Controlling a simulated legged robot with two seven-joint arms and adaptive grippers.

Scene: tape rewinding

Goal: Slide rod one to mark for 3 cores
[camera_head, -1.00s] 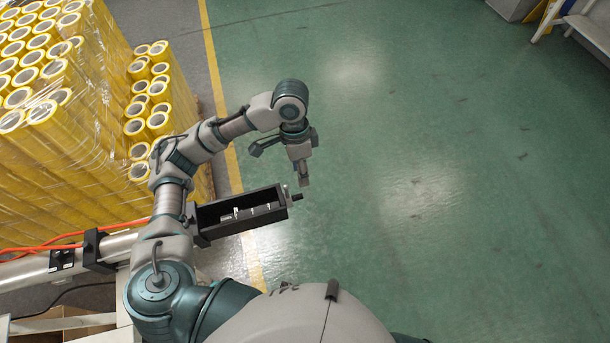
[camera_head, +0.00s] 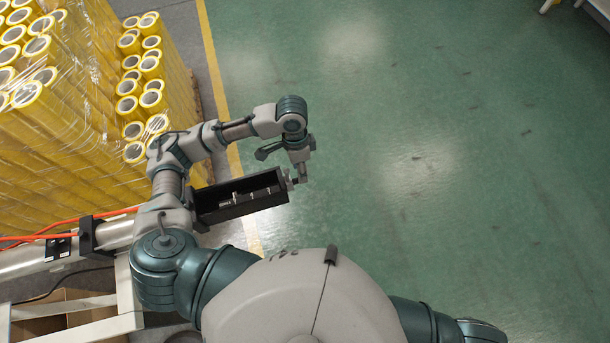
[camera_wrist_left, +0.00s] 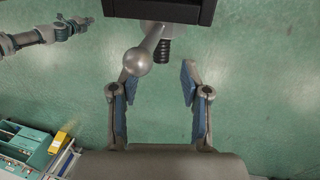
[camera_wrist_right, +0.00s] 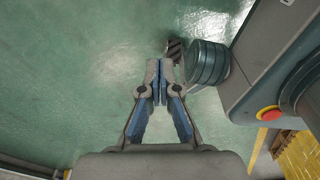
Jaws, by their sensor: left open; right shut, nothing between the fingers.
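The rod shows in the left wrist view as a grey bar with a round knob (camera_wrist_left: 138,60), sticking out from the end of a black open box (camera_head: 240,195). A black ribbed piece (camera_wrist_left: 162,50) sits beside it. My left gripper (camera_wrist_left: 157,80) is open at that end, with the knob between its fingers, toward the left finger; contact cannot be told. In the head view my left gripper (camera_head: 300,175) is at the box's right end. Marks on the rod cannot be read. My right gripper (camera_wrist_right: 157,75) is shut and empty, away from the box.
Wrapped stacks of yellow cores (camera_head: 60,110) stand at the left. A metal tube with a black clamp (camera_head: 88,238) and orange cables lies left of the box. A white frame (camera_head: 75,315) is at lower left. Green floor (camera_head: 450,170) is clear to the right.

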